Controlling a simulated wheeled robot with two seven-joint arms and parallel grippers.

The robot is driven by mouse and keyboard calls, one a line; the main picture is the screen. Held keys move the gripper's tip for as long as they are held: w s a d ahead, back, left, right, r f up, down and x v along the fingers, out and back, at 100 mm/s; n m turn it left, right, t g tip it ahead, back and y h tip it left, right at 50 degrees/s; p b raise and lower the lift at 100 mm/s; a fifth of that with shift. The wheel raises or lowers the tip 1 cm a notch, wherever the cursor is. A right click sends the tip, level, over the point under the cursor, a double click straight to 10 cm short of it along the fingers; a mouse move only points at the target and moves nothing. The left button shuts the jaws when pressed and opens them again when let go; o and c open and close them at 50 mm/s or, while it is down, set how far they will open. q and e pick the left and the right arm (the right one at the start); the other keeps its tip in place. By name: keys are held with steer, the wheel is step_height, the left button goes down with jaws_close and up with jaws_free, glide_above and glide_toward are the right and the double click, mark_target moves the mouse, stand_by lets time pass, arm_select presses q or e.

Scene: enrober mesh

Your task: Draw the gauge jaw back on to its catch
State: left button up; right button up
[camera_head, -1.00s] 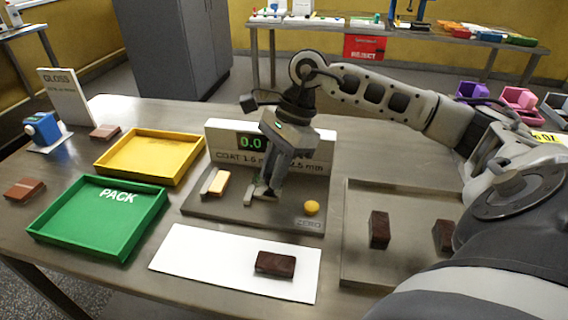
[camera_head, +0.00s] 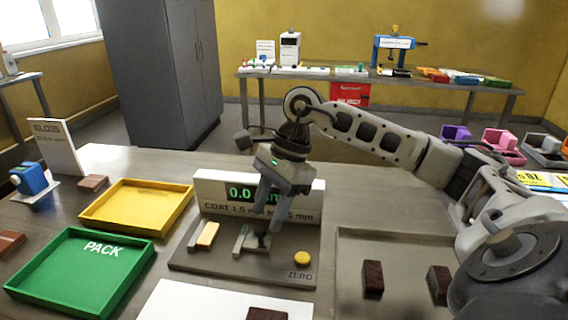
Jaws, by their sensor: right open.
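The thickness gauge has a grey base plate (camera_head: 205,261) and an upright panel with a green display (camera_head: 241,193); its leading digits read 0.0. A small orange-tan block (camera_head: 208,234) lies on the plate beside a thin grey upright at its left. The gauge jaw (camera_head: 240,241), a small grey upright, stands right of the block with a gap between. My right gripper (camera_head: 263,229) points down just right of the jaw, open, its fingers around or beside a dark part of the slide; I cannot tell which. The fingers partly hide the display. My left gripper is out of view.
A yellow ZERO button (camera_head: 302,258) sits on the plate's right. The green PACK tray (camera_head: 28,292) and yellow tray (camera_head: 98,222) are at left. A grey tray (camera_head: 398,252) with dark brown pieces is at right. A white mat (camera_head: 190,302) lies in front.

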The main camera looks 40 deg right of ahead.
steer(key=v, duration=1.3)
steer(key=shift+p, duration=0.3)
steer(key=shift+r, duration=0.1)
